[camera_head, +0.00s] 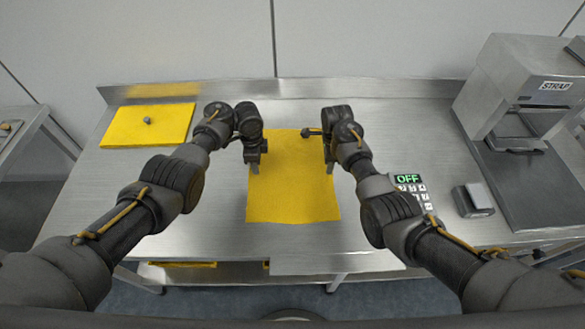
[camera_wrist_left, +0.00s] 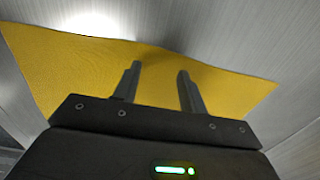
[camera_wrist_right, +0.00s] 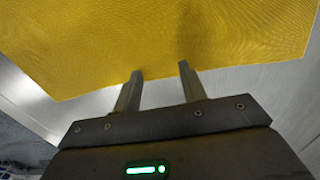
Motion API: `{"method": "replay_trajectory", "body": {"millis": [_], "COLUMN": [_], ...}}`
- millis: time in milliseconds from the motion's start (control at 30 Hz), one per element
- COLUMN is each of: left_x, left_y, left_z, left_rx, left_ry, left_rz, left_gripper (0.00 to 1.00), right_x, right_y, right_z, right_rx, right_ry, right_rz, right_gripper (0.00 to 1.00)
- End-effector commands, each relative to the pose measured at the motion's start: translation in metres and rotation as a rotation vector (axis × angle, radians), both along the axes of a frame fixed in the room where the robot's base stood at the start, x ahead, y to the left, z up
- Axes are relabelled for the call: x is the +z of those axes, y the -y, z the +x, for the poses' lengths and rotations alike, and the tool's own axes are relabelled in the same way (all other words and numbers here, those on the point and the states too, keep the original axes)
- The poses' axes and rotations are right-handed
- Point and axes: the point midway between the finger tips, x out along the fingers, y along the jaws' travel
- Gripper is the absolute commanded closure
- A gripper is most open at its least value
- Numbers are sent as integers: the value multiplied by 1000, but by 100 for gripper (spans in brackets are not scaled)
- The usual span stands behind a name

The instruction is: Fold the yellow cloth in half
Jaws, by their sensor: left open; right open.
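The yellow cloth (camera_head: 290,200) lies spread flat in the middle of the steel table. My left gripper (camera_head: 257,167) is at its left edge, fingers pointing down. In the left wrist view my left gripper (camera_wrist_left: 160,69) is open, with yellow cloth (camera_wrist_left: 90,75) behind the fingers and nothing between them. My right gripper (camera_head: 331,168) is at the cloth's right side. In the right wrist view my right gripper (camera_wrist_right: 160,69) is open and empty, its fingertips over the edge of the cloth (camera_wrist_right: 160,30). I cannot tell whether the fingertips touch the cloth. The arms hide parts of its far side edges.
Another yellow piece (camera_head: 122,128) with a small dark knob (camera_head: 147,120) lies at the back left. On the right are a keypad reading OFF (camera_head: 410,188), a small grey block (camera_head: 473,199) and a machine labelled STRAP (camera_head: 515,80). The table front is clear.

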Motion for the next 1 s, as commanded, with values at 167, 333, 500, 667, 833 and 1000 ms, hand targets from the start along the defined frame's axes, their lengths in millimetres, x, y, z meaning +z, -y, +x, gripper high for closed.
{"method": "replay_trajectory", "body": {"millis": [167,333,500,667,833,1000], "left_x": [-7,-7,-10,-10,-10,-10], "left_y": [0,0,0,0,0,0], "left_z": [0,0,0,0,0,0], "left_rx": [0,1,1,1,1,1], "left_ry": [1,2,1,1,1,1], "left_rz": [1,1,0,0,1,0], "left_gripper": [58,58,58,66,77,88], "right_x": [-7,-7,-10,-10,-10,-10], "right_y": [0,0,-1,-1,-1,-1], "right_z": [0,-1,-1,-1,-1,-1], "right_rx": [0,0,0,0,0,0], "right_ry": [0,0,0,0,0,0], "right_rz": [1,1,1,1,1,1], "right_gripper": [58,58,58,66,77,88]}}
